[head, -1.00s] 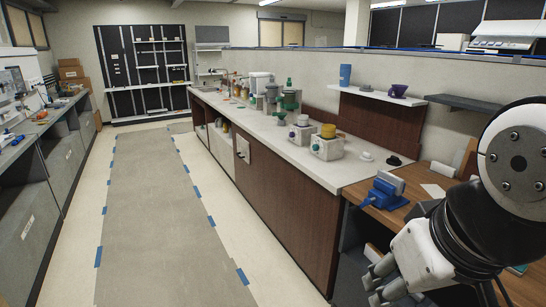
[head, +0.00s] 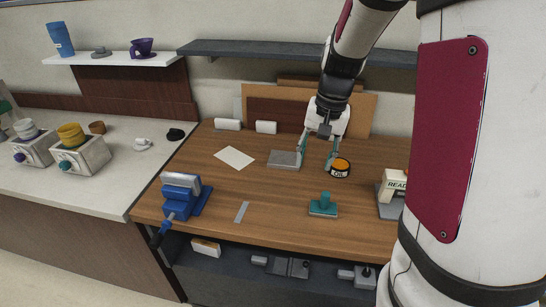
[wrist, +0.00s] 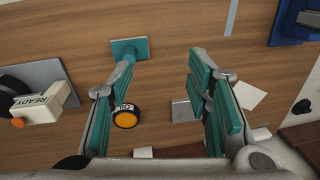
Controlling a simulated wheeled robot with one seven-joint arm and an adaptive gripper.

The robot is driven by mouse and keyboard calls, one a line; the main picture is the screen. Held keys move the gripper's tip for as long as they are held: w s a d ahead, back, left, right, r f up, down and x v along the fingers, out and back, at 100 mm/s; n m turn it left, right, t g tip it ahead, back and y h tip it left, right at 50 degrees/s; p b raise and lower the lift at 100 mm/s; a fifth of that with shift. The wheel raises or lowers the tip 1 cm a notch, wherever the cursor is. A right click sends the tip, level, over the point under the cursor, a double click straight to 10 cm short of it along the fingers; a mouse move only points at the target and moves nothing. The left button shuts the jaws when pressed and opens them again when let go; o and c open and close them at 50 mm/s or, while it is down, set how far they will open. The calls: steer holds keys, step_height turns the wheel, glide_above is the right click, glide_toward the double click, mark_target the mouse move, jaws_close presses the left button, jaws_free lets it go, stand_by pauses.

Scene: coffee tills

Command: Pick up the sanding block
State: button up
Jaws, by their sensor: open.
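The sanding block (head: 323,206) looks to be the teal block with an upright teal handle on the front middle of the wooden bench. It also shows in the wrist view (wrist: 129,48), just past the tip of the left finger. My gripper (head: 317,152) is open and empty, pointing down above the bench behind the block. Its teal-padded fingers stand wide apart in the wrist view (wrist: 163,62). The fingers are apart from the block.
An oil tin (head: 340,167) stands close by the right finger, with a grey plate (head: 284,159) near the left finger. A blue vise (head: 183,196), a metal strip (head: 241,212), paper (head: 234,157) and a READY stamp-like device (head: 393,190) are around. Bench beside the block is clear.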

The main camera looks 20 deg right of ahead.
steer(key=m+g+h+p, duration=0.1)
steer(key=m, duration=0.1)
glide_above(326, 194)
step_height(326, 194, down, 4)
steer(key=f, duration=0.1)
step_height(326, 194, down, 8)
steer(key=shift+w+d+f, duration=0.1)
steer(key=shift+d+f, duration=0.05)
steer(key=f+p, duration=0.1)
steer(key=f, duration=0.3)
steer(key=shift+s+f+p, duration=0.2)
steer(key=shift+p, duration=0.1)
steer(key=shift+w+f, duration=0.1)
steer(key=shift+f, duration=0.3)
jaws_close()
